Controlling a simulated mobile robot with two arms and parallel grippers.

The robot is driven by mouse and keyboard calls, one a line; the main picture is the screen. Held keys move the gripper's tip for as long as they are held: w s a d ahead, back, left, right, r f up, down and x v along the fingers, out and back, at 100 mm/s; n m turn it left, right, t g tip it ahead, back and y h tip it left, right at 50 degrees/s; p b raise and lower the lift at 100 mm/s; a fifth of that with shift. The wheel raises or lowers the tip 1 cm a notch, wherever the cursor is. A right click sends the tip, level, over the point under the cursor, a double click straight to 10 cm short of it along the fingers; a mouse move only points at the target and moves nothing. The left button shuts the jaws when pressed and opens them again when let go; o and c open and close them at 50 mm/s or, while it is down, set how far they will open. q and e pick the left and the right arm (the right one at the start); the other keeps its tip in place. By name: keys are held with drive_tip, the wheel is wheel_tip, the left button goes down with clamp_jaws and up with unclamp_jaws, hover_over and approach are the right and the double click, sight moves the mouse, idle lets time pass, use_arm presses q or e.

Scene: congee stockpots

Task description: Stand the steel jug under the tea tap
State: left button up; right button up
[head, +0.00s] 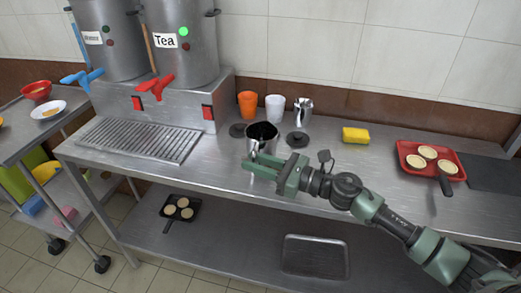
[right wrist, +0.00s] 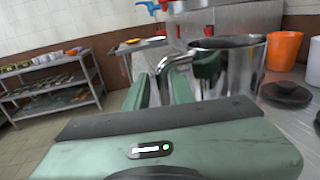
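The tea tap (head: 155,86) is red and sits on the urn labelled Tea (head: 180,50), left of the jug and above the drip grille (head: 140,139). My left gripper is out of view.
Behind the jug stand an orange cup (head: 248,105), a white cup (head: 275,108) and another steel vessel (head: 303,111), with dark discs nearby. A yellow sponge (head: 355,135) and red tray (head: 432,172) lie right. A blue tap (head: 82,77) is left. The grille is clear.

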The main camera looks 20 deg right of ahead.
drive_tip(key=x, duration=0.3)
drive_tip(key=shift+w+d+r+p, duration=0.1)
drive_tip(key=shift+d+r+p, duration=0.1)
drive_tip(key=shift+p, duration=0.2)
drive_tip(key=shift+w+a+f, duration=0.2)
drive_tip(key=shift+w+a, duration=0.15)
drive_tip(key=shift+a, duration=0.05)
clamp_jaws()
drive_tip(key=shift+r, duration=0.1)
idle(0.6)
